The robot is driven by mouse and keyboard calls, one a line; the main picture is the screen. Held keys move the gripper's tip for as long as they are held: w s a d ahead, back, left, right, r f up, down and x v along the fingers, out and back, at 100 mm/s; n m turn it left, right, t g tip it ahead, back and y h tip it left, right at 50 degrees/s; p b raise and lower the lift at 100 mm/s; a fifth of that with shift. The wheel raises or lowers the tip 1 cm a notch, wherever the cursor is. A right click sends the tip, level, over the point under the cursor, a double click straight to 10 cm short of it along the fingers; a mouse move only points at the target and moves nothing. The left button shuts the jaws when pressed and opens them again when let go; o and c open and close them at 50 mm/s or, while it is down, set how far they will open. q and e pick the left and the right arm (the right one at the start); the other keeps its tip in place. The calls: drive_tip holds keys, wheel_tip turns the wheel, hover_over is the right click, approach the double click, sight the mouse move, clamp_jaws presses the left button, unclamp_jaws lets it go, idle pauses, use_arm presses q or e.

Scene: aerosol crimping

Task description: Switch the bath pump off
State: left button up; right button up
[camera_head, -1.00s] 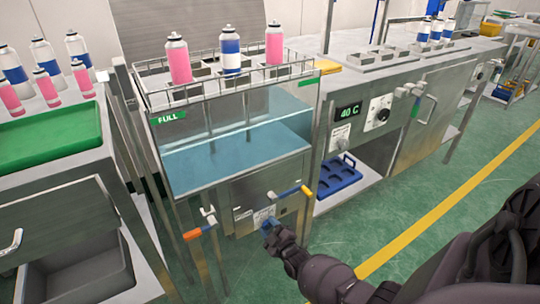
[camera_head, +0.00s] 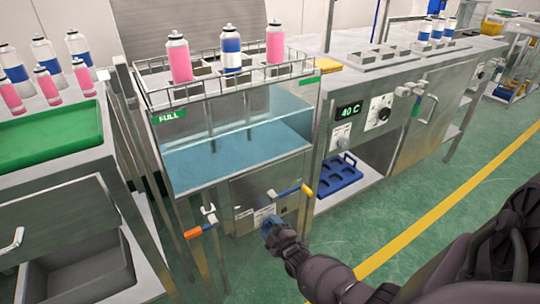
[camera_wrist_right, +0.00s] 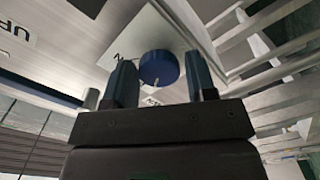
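The water bath (camera_head: 240,150) stands in the middle of the head view, with a green FULL label on its side. On its lower front panel is a label plate (camera_head: 243,213). My right gripper (camera_head: 270,226) is at this panel, and blue shows at its tip. In the right wrist view a round blue knob (camera_wrist_right: 160,68) on a pale plate sits between the two fingertips of my right gripper (camera_wrist_right: 161,80). The fingers are spread on either side of it; a narrow gap shows on the right, and firm contact is not visible. My left gripper is not in view.
A wire rack (camera_head: 218,90) with pink and blue-white cans tops the bath. A 40 C display (camera_head: 348,111) and a black dial (camera_head: 382,114) are to the right.

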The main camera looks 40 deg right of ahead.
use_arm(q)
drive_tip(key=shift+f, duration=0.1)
use_arm(e)
drive_tip(key=shift+o, duration=0.9)
drive_tip(key=shift+s, duration=0.1)
drive_tip(key=shift+s+a+r, duration=0.1)
drive_tip(key=shift+s+a, duration=0.05)
drive_tip(key=shift+s, duration=0.15)
use_arm(q)
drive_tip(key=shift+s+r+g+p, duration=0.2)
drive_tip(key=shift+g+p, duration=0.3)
drive_tip(key=shift+p, duration=0.9)
use_arm(e)
drive_tip(key=v, duration=1)
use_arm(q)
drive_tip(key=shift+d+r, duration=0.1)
